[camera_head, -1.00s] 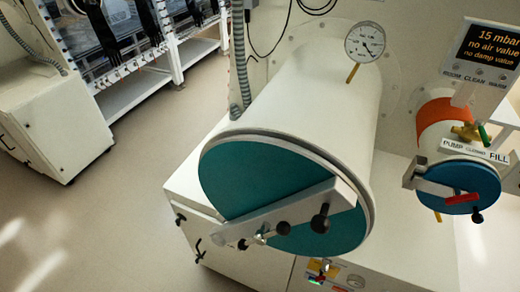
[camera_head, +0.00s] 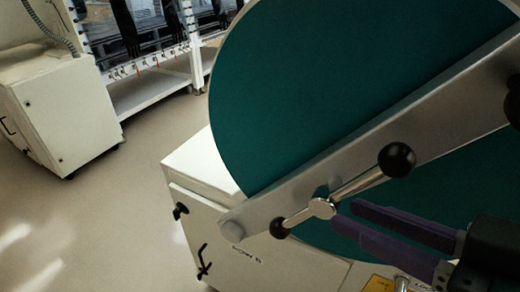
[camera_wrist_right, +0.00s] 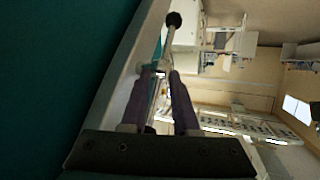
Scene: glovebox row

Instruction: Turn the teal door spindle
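The large round teal door (camera_head: 300,80) fills the upper right of the head view. A grey clamp bar (camera_head: 440,105) crosses it diagonally. The metal spindle hub (camera_head: 321,208) sits near the bar's lower left end, with a slanted cross handle ending in black knobs. In the right wrist view, the spindle handle (camera_wrist_right: 170,42) and a black knob show beyond the fingertips. My right gripper (camera_head: 345,212) has its purple fingers apart, tips close by the hub. In the wrist view a gap shows between the fingers (camera_wrist_right: 162,75); contact with the handle is unclear. My left gripper is out of view.
A white cabinet (camera_head: 210,220) with black handles stands below the door. Another white cabinet (camera_head: 60,115) and a glovebox bench (camera_head: 150,90) stand at the back left. The floor (camera_head: 110,220) between them is clear. The door hides the chamber behind it.

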